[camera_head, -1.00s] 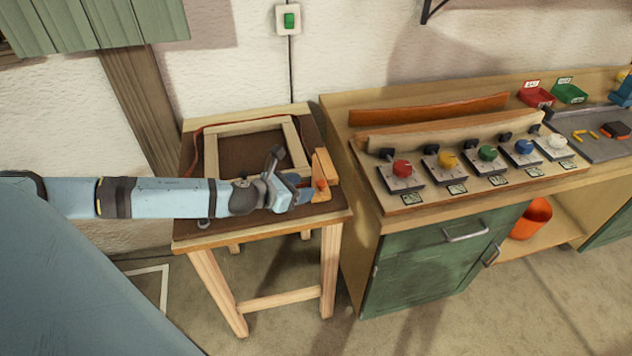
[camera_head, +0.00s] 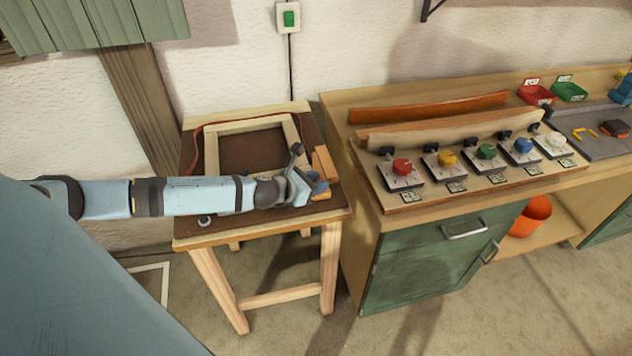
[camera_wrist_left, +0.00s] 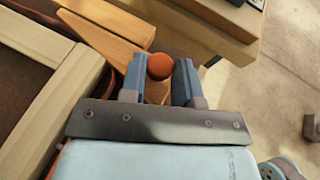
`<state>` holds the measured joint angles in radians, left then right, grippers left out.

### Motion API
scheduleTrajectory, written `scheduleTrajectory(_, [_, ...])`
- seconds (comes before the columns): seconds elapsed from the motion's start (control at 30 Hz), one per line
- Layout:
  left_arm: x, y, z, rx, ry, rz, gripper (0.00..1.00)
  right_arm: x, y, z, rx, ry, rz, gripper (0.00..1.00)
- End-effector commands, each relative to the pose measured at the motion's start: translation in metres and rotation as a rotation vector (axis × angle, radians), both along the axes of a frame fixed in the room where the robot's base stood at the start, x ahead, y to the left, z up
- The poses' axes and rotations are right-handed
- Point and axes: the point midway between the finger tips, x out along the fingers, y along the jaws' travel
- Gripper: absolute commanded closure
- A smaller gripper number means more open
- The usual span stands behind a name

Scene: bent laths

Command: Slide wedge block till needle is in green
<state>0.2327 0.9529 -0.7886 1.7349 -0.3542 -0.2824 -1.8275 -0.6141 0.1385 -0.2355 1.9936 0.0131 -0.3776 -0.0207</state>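The wedge block (camera_head: 324,162), orange-brown wood, lies at the right side of the small table. It also shows in the left wrist view (camera_wrist_left: 108,40), with a round orange knob (camera_wrist_left: 160,66). My left gripper (camera_head: 321,184) is at the block. In the left wrist view its blue fingers (camera_wrist_left: 160,78) stand on both sides of the knob and appear to touch it. In the head view the gripper hides the knob. No needle or green zone can be made out. My right gripper is out of view.
A pale wooden frame (camera_head: 207,155) lies on the small table (camera_head: 260,232), with a thin reddish strip (camera_head: 197,132) behind it. To the right, a workbench (camera_head: 345,100) carries a panel of coloured knobs (camera_head: 410,197). A green switch (camera_head: 289,18) is on the wall.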

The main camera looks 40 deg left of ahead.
Motion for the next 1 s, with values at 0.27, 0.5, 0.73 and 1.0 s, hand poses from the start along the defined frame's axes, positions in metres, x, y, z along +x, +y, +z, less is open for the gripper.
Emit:
scheduleTrajectory(0.27, [0.016,0.018,0.002,0.003,-0.003,0.001,1.0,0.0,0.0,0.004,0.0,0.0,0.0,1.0])
scheduleTrajectory(0.5, [0.026,0.03,0.0,0.0,-0.001,-0.001,1.0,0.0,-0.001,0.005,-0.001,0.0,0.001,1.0])
scheduleTrajectory(0.73, [0.026,0.03,0.0,0.0,-0.001,-0.001,0.5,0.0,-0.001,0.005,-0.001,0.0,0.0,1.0])
scheduleTrajectory(1.0, [0.025,0.03,0.0,0.001,0.0,0.0,0.47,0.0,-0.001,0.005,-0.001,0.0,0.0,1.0])
